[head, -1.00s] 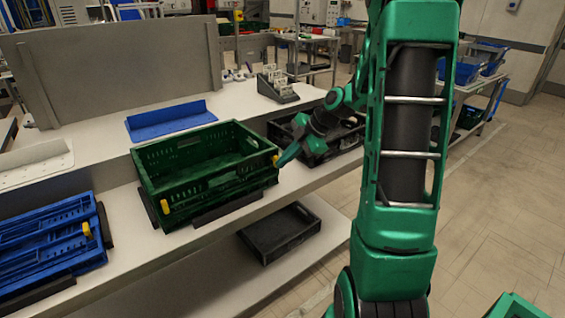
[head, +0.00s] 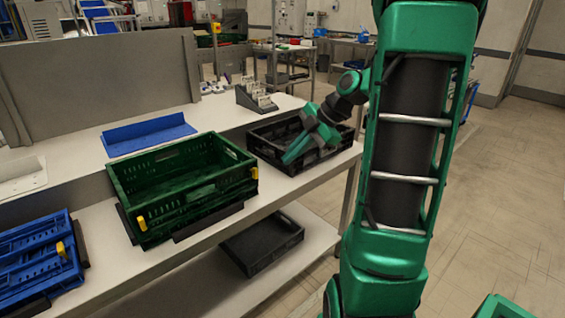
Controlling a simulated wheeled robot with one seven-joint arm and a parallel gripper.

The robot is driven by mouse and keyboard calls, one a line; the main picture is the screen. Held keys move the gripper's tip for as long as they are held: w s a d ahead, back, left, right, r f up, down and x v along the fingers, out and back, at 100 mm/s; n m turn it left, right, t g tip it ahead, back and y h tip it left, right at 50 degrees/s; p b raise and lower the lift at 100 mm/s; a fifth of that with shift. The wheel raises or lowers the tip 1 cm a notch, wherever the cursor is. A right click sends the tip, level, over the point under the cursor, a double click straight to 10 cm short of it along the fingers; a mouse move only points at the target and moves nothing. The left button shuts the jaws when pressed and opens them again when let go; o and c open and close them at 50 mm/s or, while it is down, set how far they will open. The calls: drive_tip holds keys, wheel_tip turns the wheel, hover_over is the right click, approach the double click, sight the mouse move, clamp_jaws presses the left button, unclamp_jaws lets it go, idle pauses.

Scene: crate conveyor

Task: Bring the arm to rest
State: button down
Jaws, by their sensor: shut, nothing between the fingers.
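My green arm rises at the right of the head view and bends over toward the bench. My gripper (head: 290,158) is shut and empty.
An empty green crate (head: 190,207) with yellow latches stands mid-bench (head: 95,222). A black crate (head: 262,148) stands right of it. Folded blue crates (head: 40,262) lie at left. A black tray (head: 262,243) sits on the lower shelf.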

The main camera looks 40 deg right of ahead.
idle(0.5)
drive_tip(key=s+a+f+m+g+h, duration=0.2)
drive_tip(key=s+a+m, duration=0.1)
drive_tip(key=s+m, duration=0.8)
drive_tip(key=s+a+f+m+g+h, duration=0.1)
drive_tip(key=s+a+m+g+h, duration=0.1)
drive_tip(key=s+m, duration=1)
drive_tip(key=shift+s+a+f+g+h, duration=0.35)
drive_tip(key=shift+s+a+g, duration=0.35)
drive_tip(key=shift+a, duration=0.5)
drive_tip(key=shift+w, duration=0.1)
